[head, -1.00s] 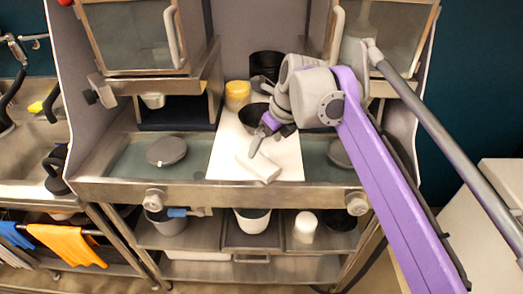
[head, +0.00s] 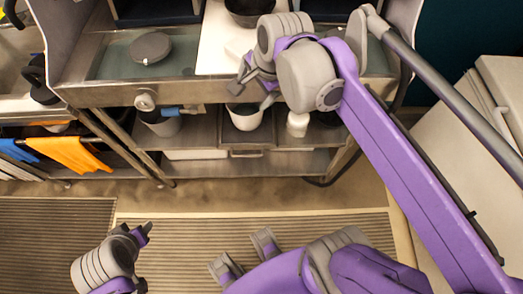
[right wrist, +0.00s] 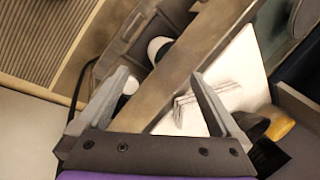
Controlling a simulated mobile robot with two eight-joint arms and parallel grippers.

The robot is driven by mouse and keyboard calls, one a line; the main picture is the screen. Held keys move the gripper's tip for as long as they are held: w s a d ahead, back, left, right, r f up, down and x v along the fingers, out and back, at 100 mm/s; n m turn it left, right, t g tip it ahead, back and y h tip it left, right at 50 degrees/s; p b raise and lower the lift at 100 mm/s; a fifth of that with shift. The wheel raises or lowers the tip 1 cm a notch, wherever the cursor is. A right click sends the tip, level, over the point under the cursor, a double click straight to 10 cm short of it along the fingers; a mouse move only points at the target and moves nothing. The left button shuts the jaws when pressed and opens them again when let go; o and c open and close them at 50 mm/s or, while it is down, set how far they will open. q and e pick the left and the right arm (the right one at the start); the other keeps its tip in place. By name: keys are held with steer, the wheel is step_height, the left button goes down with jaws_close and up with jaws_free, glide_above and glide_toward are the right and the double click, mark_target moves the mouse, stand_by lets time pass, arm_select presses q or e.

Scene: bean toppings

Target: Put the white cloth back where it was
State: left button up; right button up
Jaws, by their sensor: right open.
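The white cloth (head: 238,47) lies on the white board (head: 216,30) on the counter. It is partly hidden in the head view by my right gripper (head: 252,85). The right gripper is open and empty, off the counter's front edge. My left arm is low in the head view, but I cannot tell the state of its gripper.
A dark bowl (head: 250,8) stands behind the cloth. A round grey lid (head: 150,47) sits on the counter at left. A white pot (head: 245,117) and a white container (head: 298,122) stand on the shelf below. Orange cloth (head: 68,152) hangs at left.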

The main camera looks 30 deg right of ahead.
steer(key=s+a+f+n, duration=0.2)
steer(key=s+f+n, duration=0.3)
steer(key=f+n, duration=0.2)
steer(key=s+a+f+n, duration=0.2)
steer(key=s+f+n, duration=0.3)
steer(key=f+n, duration=0.2)
steer(key=n, duration=0.2)
steer(key=shift+s+a+f+n+t, duration=0.3)
steer(key=shift+a+f+n, duration=0.05)
steer(key=shift+n, duration=0.05)
